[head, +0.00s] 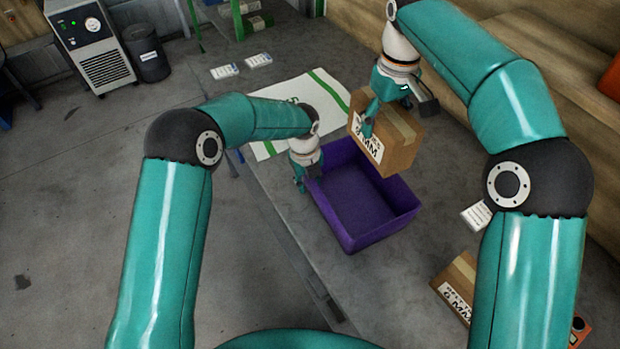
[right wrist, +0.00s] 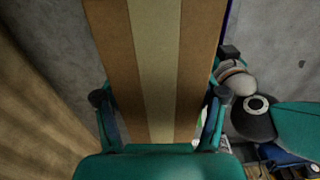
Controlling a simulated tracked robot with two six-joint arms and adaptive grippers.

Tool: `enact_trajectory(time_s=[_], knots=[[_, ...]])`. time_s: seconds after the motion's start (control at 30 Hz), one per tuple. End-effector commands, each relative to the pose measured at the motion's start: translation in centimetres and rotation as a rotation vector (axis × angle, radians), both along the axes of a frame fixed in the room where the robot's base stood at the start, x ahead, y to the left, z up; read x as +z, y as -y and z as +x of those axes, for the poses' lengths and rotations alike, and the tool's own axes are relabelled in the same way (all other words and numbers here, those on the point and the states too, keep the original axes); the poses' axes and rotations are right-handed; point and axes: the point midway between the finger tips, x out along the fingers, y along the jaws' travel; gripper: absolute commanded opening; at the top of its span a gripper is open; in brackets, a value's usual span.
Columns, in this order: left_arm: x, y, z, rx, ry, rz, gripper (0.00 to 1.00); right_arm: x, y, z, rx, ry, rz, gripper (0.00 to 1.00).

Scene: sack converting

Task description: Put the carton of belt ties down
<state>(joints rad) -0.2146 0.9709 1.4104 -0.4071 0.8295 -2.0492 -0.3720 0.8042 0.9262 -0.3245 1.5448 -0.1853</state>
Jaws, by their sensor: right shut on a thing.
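A brown carton (head: 402,147) with a tape strip and a white label ending in "MM" is in my right gripper (head: 390,112). In the head view it appears at the back right corner of the purple bin (head: 387,228), overlapping its rim. Whether it is clear of the table there, I cannot tell. In the right wrist view the carton (right wrist: 120,70) fills the middle, with a finger on each side. My left gripper (head: 300,178) is at the bin's left back rim, and its fingers are too small to read. The bin looks empty.
A second labelled carton (head: 462,270) lies at the lower right of the grey table (head: 290,205), partly behind my right arm. A white sheet with green stripes (head: 318,90) lies behind the bin. A small white packet (head: 476,215) is to the right.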

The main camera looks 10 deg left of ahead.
Motion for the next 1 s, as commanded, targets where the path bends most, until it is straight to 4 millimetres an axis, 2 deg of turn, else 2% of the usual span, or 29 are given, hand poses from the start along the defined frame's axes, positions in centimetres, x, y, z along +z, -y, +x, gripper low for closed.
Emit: enact_trajectory(time_s=[0.03,0.2,0.23,0.73,0.83,1.0], knots=[[0.0,0.0,0.0,0.0,0.0,0.0,0.31,0.1,0.0,0.0,0.0,0.002,0.001,0.16],[0.0,0.0,0.0,0.0,0.0,0.0,0.03,0.1,0.0,0.0,-0.001,0.002,0.001,0.16],[0.1,0.0,0.0,0.0,0.0,0.0,0.0,0.1,0.0,0.0,-0.001,0.002,0.001,0.16],[0.1,0.1,0.0,-0.001,0.001,-0.001,0.0,-0.1,-0.3,0.7,-0.002,0.002,0.002,0.16],[0.1,0.1,0.0,-0.001,0.001,-0.001,0.0,-1.5,-1.0,1.2,0.012,-0.002,0.0,0.16],[0.1,0.1,0.0,-0.001,0.001,-0.001,0.0,-5.1,-2.0,0.8,0.048,-0.004,0.0,0.16]])
